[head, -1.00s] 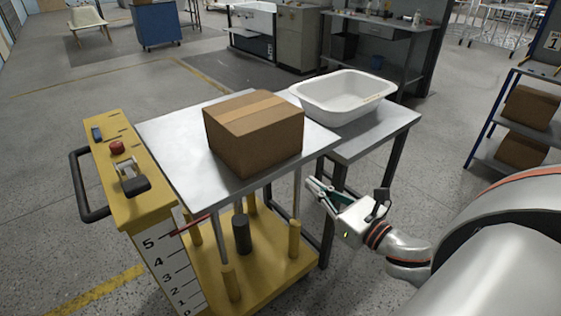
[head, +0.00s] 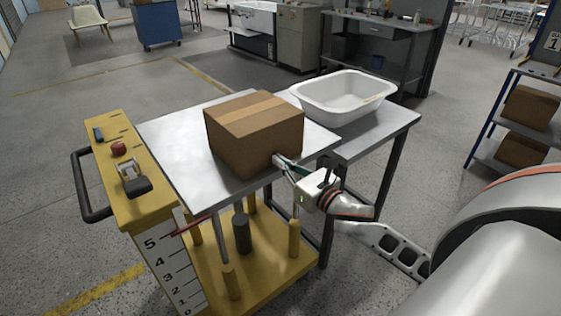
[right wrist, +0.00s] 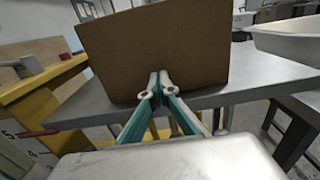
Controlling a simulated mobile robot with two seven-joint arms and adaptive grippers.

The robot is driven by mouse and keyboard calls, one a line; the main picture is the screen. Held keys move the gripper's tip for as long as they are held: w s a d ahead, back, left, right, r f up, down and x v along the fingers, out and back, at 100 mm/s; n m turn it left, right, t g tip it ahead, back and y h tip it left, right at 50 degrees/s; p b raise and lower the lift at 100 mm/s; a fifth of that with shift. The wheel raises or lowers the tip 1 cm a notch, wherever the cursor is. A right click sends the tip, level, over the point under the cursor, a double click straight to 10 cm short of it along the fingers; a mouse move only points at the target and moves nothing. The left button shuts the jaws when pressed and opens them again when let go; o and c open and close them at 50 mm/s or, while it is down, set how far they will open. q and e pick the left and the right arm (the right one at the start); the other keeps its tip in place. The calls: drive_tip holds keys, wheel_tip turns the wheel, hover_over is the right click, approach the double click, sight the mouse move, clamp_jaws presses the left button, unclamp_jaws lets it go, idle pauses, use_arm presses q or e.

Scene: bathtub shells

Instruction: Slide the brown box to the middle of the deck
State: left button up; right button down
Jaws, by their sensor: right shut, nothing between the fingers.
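The brown box (head: 254,134) sits on the grey metal deck (head: 172,143) of the yellow lift cart, toward the deck's right side. My right gripper (head: 277,160) is shut and empty, with its fingertips at the lower part of the box's near right face. In the right wrist view the shut fingertips (right wrist: 159,76) overlap the box face (right wrist: 155,50); they look touching or very close. My left gripper is not in view.
A white tub (head: 343,93) stands on a metal table (head: 374,132) beside the deck's right edge. The cart's yellow control post (head: 125,170) is at the left. The deck's left part is clear. A shelf with boxes (head: 530,107) stands far right.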

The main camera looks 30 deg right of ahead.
drive_tip(key=shift+w, duration=0.2)
drive_tip(key=w, duration=0.6)
drive_tip(key=w+p, duration=0.1)
drive_tip(key=w, duration=0.3)
drive_tip(key=shift+a+r, duration=0.15)
drive_tip(key=shift+a, duration=0.25)
drive_tip(key=shift+w, duration=0.55)
drive_tip(key=shift+f, duration=0.2)
